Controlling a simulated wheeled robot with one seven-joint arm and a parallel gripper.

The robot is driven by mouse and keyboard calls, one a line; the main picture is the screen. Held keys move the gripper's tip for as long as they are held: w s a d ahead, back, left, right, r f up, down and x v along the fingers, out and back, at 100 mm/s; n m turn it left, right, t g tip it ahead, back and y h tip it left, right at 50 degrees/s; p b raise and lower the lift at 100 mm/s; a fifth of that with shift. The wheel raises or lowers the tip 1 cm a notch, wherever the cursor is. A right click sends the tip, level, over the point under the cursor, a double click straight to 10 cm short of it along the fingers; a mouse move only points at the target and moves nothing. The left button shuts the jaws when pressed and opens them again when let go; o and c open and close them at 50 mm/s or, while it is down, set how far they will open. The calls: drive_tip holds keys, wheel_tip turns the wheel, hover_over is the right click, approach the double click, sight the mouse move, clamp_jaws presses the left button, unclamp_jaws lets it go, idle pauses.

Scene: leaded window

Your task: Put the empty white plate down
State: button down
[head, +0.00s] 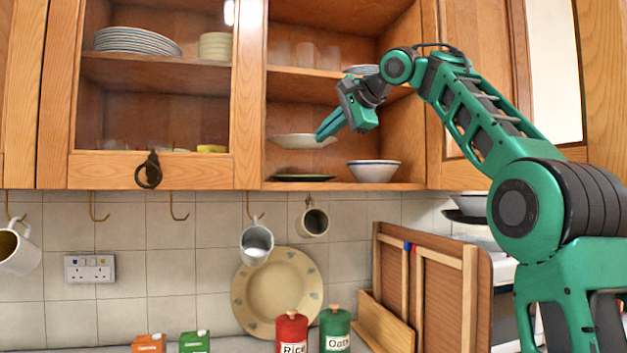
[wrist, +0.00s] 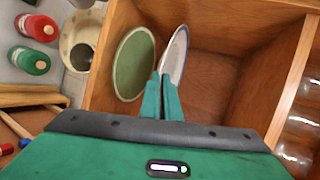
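The white plate (head: 296,141) is held level inside the open right-hand cupboard, above its bottom shelf. My gripper (head: 322,135) reaches in from the right with its fingers shut on the plate's near right rim. In the wrist view the fingers (wrist: 163,80) meet at the edge of the white plate (wrist: 178,52), which shows nearly edge-on with a blue-grey rim line. A green plate (head: 303,178) lies on the bottom shelf below the white plate, with a gap between them. The green plate also shows in the wrist view (wrist: 134,64).
A white bowl with a blue rim (head: 373,172) stands on the bottom shelf (head: 335,186), right of the green plate. The shelf above holds glasses (head: 305,55) and a stacked dish (head: 361,69). Mugs (head: 257,245) hang below the cupboard.

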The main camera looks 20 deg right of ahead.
wheel_tip(320, 180, down, 9)
drive_tip(key=shift+d, duration=0.3)
idle(0.5)
drive_tip(key=shift+s, duration=0.1)
drive_tip(key=c, duration=2)
unclamp_jaws()
drive_tip(key=shift+f, duration=0.1)
drive_tip(key=v, duration=1.2)
